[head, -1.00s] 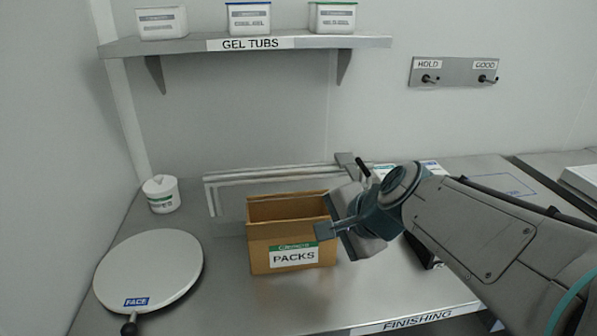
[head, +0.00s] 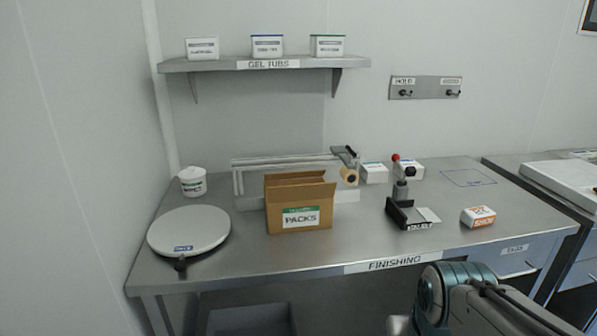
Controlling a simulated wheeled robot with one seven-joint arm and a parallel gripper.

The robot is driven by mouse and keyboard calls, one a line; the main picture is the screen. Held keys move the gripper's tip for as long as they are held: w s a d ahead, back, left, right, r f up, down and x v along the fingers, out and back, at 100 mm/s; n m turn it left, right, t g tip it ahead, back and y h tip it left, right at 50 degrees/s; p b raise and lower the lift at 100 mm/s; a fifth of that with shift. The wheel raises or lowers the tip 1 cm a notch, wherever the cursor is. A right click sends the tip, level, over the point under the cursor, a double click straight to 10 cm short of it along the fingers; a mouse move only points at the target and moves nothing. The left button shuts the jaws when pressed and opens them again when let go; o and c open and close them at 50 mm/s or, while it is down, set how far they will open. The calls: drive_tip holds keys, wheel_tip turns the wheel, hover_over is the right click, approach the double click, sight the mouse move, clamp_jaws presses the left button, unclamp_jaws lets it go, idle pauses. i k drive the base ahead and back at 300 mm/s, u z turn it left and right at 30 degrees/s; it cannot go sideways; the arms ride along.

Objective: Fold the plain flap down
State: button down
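The brown cardboard box (head: 273,217) labelled PACKS stands upright on the steel table, left of the table's middle. Brown panels stand up at its top, front and back. I cannot tell from here exactly which one is the plain flap or where its crease lies. The inside of the box is hidden. My arm and wrist show at the lower right, in front of the table edge and well away from the box. The fingers of my gripper are not visible, and nothing touches the box.
A round white FACE plate (head: 189,230) and a white tub (head: 193,181) lie left of the box. A sealer bar (head: 290,161) stands behind it. A dark stand (head: 406,214) and an orange-white pack (head: 478,216) are to the right. The tabletop between box and stand is clear.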

sight(300, 174)
drive_tip(key=u, duration=0.6)
drive_tip(key=i, duration=1.2)
drive_tip(key=z, duration=0.1)
